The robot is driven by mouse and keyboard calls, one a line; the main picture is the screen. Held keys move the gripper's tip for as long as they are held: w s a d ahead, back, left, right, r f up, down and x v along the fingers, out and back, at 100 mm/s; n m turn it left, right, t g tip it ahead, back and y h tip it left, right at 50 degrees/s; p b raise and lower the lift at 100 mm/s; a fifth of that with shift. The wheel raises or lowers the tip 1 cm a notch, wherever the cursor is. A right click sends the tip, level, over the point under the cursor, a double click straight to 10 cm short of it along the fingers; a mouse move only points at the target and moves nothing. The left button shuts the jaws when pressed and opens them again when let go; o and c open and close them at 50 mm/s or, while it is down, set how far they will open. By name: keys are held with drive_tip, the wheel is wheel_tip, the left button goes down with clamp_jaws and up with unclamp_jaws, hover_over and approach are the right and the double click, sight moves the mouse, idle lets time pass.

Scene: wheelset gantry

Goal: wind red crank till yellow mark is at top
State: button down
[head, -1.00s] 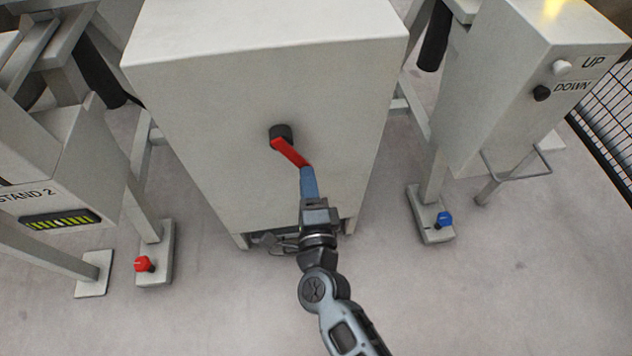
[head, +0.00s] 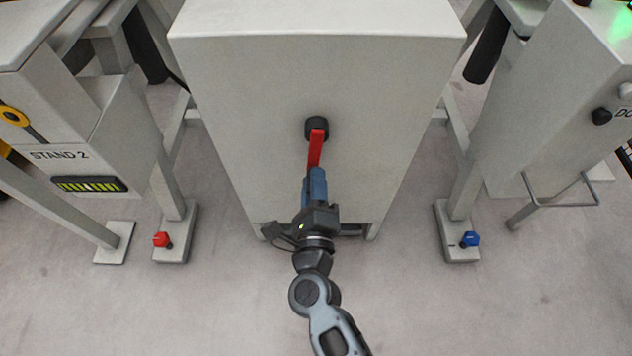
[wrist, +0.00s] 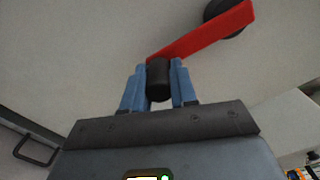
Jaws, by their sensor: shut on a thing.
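The red crank (head: 316,148) is on the front face of a pale grey cabinet (head: 230,90). Its arm runs from a black hub (head: 317,124) almost straight down in the head view. My gripper (head: 316,178) is at the crank's lower end. In the wrist view the red crank arm (wrist: 205,38) slants from the hub (wrist: 232,18) to a black handle (wrist: 158,78). The blue fingers of my gripper (wrist: 159,88) are shut on this handle, one on each side. No yellow mark shows on the crank or around its hub.
A stand leg with a red knob (head: 161,239) is at the left, below a box labelled STAND 2 (head: 60,155). A leg with a blue knob (head: 469,239) is at the right, below a box with a black button (head: 602,116) and a bar handle (head: 562,203). Grey floor lies between.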

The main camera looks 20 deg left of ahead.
drive_tip(key=shift+w+d+f+h, duration=0.15)
drive_tip(key=shift+d+f+h, duration=0.15)
drive_tip(key=shift+d, duration=0.35)
drive_tip(key=c, duration=1.2)
unclamp_jaws()
drive_tip(key=o, duration=0.3)
drive_tip(key=shift+a+r, duration=0.15)
drive_tip(key=shift+r, duration=0.1)
drive_tip(key=shift+p+v, duration=0.3)
drive_tip(key=shift+v, duration=3.6)
drive_tip(key=shift+f, duration=0.1)
